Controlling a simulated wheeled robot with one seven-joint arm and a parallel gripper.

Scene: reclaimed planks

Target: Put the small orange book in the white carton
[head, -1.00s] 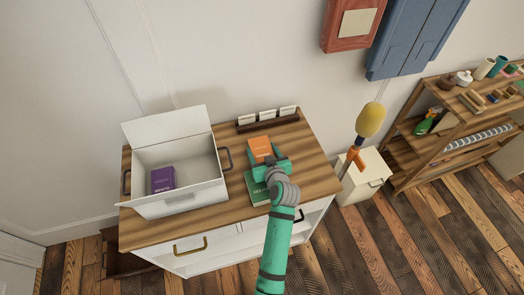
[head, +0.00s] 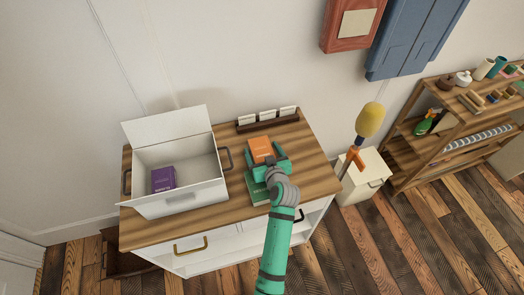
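The small orange book (head: 260,148) is on the right part of the wooden cabinet top, and its near end meets my gripper. My green gripper (head: 266,163) is at the book's near end, with a finger on either side of it. I cannot tell whether the fingers press on the book. The white carton (head: 190,198) stands open to the left, its back flap raised. A purple book (head: 163,179) is inside the carton at the left.
A green book (head: 256,189) lies under my gripper, partly hidden. A card rack (head: 267,119) stands behind the orange book. The carton's dark handle (head: 225,159) sticks out toward the orange book. Bare wood (head: 309,158) lies to the right.

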